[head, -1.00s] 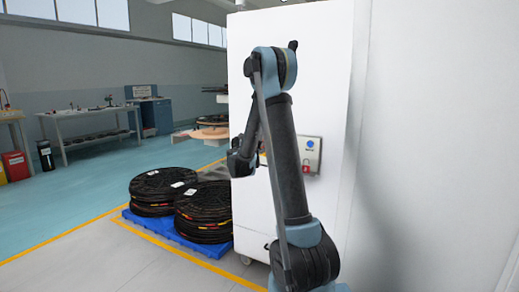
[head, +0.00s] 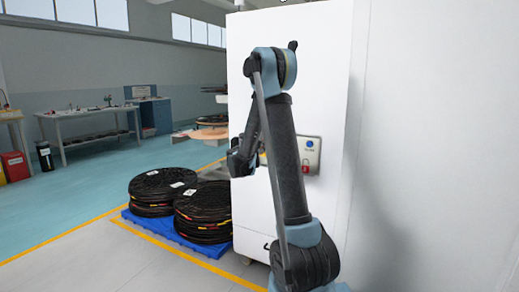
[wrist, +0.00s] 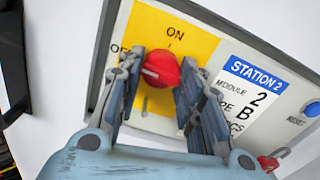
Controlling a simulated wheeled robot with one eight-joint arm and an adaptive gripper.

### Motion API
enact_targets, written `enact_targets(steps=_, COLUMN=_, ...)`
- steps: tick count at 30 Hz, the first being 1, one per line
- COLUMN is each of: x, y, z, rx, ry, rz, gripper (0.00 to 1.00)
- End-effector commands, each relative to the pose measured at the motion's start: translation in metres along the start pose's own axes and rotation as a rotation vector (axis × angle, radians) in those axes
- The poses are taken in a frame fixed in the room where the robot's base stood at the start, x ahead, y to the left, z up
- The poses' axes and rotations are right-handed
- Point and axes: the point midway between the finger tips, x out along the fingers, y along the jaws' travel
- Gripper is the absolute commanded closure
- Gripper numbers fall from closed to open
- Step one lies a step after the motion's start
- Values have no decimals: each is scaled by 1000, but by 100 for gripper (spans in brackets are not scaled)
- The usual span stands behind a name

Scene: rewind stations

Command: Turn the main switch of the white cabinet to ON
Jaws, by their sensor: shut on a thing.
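The red switch knob (wrist: 161,70) sits on a yellow plate (wrist: 205,42) in the wrist view. ON is printed above it and OFF, partly covered, to its upper left. A white mark on the knob faces left, nearer the OFF side than ON. My gripper (wrist: 160,67) is shut on the knob, one finger on each side. In the head view my arm covers the knob and most of the gripper. The white cabinet (head: 325,60) carries the switch panel (head: 312,146).
The panel has a "STATION 2" label (wrist: 256,73), a blue reset button (wrist: 312,108) and a red padlock (wrist: 269,162) at lower right. Black reels (head: 205,212) stand on a blue pallet (head: 205,245) left of the cabinet. Open floor lies further left.

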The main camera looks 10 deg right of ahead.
Motion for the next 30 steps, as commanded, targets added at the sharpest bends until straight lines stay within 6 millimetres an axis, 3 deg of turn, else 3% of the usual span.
enact_targets(steps=30, x=2, y=3, z=1, rx=773, ry=2, rz=4, gripper=90)
